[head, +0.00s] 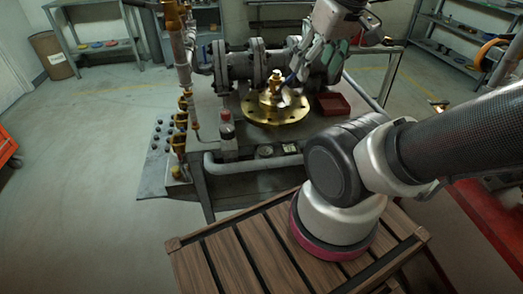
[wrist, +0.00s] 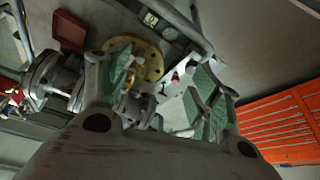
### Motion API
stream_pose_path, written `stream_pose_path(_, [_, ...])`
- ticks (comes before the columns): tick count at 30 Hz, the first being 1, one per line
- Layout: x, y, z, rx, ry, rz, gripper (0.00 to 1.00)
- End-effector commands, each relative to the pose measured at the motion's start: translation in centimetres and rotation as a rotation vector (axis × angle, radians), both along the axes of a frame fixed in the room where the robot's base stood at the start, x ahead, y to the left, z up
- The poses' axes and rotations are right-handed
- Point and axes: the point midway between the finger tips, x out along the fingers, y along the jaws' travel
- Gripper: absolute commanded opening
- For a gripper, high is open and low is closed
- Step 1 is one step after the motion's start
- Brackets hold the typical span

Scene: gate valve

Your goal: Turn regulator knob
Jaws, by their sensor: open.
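A small red knob (head: 226,114) tops a dark upright fitting at the front left of the workbench. A small red knob-like part (wrist: 175,78) also shows in the wrist view, between my fingers in the picture and beyond them; I take it for the same knob. My gripper (head: 318,62) is open and empty above the back of the bench, right of and well apart from the knob in the head view. Its green-padded fingers (wrist: 160,78) are spread wide in the wrist view. The knob's lower parts are hard to make out there.
A brass flange (head: 258,113) lies on the workbench, with a red tray (head: 333,104) to its right. Grey flanged pipework (head: 238,67) runs along the back. Brass-coloured piping (head: 173,30) stands at the left. Orange drawers (wrist: 280,120) show in the wrist view.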

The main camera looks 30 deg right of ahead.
Motion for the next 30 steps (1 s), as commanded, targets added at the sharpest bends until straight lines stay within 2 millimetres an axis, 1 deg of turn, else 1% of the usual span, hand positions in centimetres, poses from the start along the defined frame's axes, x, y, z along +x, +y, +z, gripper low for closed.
stream_pose_path(2, [0.4,0.6,-0.7,-0.001,0.036,0.027,0.64])
stream_pose_path(5, [1.4,1.6,-2.4,-0.005,0.126,0.075,0.64])
stream_pose_path(8, [3.2,3.1,-4.4,-0.018,0.238,0.136,0.64])
stream_pose_path(11, [5.7,5.1,-6.7,-0.042,0.331,0.224,0.64])
stream_pose_path(16, [9.9,8.8,-11.2,-0.093,0.44,0.442,0.64])
stream_pose_path(21, [13.7,12.2,-15.8,-0.136,0.48,0.689,0.64])
stream_pose_path(23, [15.0,13.1,-17.0,-0.149,0.472,0.777,0.64])
stream_pose_path(24, [16.2,13.7,-17.6,-0.159,0.452,0.843,0.64])
stream_pose_path(25, [17.0,13.9,-17.7,-0.166,0.427,0.886,0.64])
stream_pose_path(27, [18.4,14.5,-17.1,-0.184,0.369,0.971,0.64])
stream_pose_path(30, [18.9,14.6,-17.1,-0.202,0.339,1.049,0.64])
